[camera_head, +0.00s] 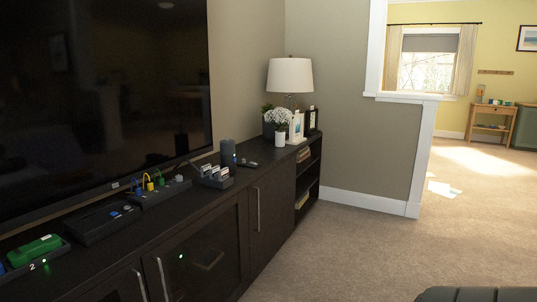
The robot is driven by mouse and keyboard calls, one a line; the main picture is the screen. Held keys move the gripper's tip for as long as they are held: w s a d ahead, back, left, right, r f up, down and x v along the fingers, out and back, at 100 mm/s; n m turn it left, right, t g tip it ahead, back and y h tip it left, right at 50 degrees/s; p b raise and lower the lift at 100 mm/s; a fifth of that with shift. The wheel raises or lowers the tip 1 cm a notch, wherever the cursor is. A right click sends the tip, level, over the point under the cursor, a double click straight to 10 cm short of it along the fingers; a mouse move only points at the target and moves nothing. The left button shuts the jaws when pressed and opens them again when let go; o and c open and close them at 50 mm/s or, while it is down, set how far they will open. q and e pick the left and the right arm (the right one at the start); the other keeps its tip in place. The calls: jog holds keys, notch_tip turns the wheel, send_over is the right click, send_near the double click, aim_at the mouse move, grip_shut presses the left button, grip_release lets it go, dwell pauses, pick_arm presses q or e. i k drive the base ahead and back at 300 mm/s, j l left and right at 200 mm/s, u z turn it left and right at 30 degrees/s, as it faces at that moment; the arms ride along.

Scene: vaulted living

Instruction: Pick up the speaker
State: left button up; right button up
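A dark grey upright cylinder that looks like the speaker (228,153) stands on the long dark media cabinet (185,207), near the middle of its top. A small tray of upright cards or small boxes (215,177) stands close in front of it. A small dark remote-like object (248,164) lies just to its right. Neither of my grippers shows in the head view, and nothing is holding the cylinder.
A large TV (100,90) rises behind the cabinet. White flowers (279,120), a lamp (290,78) and frames stand at the far end. Trays with cables and a green device (34,251) are nearer.

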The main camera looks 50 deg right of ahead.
aim_at(227, 156)
jog(key=z, duration=1.3)
jog(key=i+l, duration=0.25)
jog(key=i+l+u, duration=0.15)
jog(key=l, duration=0.25)
jog(key=i+l, duration=0.3)
jog(key=i+l+u, duration=0.25)
jog(key=l, duration=0.35)
jog(key=i+l+u, duration=0.25)
jog(key=l, duration=0.4)
jog(key=i+l+u, duration=0.3)
jog(key=l, duration=0.35)
jog(key=l+u, duration=0.25)
jog(key=l, duration=0.45)
jog(key=l+u, duration=0.25)
jog(key=l, duration=0.45)
jog(key=i, duration=0.05)
